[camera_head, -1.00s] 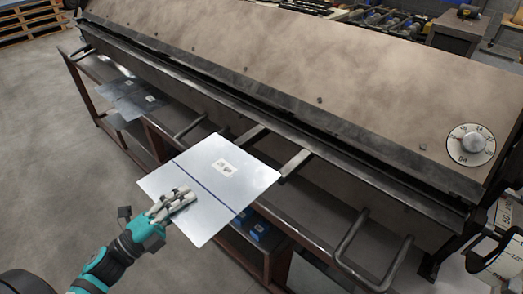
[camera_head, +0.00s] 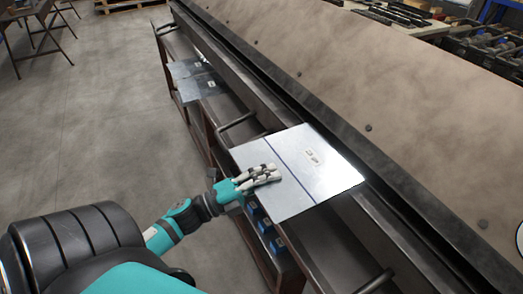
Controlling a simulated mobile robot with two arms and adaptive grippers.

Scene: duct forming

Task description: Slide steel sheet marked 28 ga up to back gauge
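The steel sheet (camera_head: 322,182) is a bright, flat panel with a dark blue line across it and a small white label, too small to read clearly now. It lies over the front of the long brake machine (camera_head: 420,95), its far edge near the dark slot along the machine's front. My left gripper (camera_head: 279,172) is at the sheet's near-left edge, with its pale fingers lying along or over that edge. I cannot tell how firmly they hold it. My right gripper is not in view. The back gauge is not distinguishable.
Other grey sheets (camera_head: 197,80) lie on the shelf further along the machine. Blue items (camera_head: 262,222) sit on the lower shelf under the sheet. A bar handle (camera_head: 372,283) sticks out at the bottom right. The floor at left is open.

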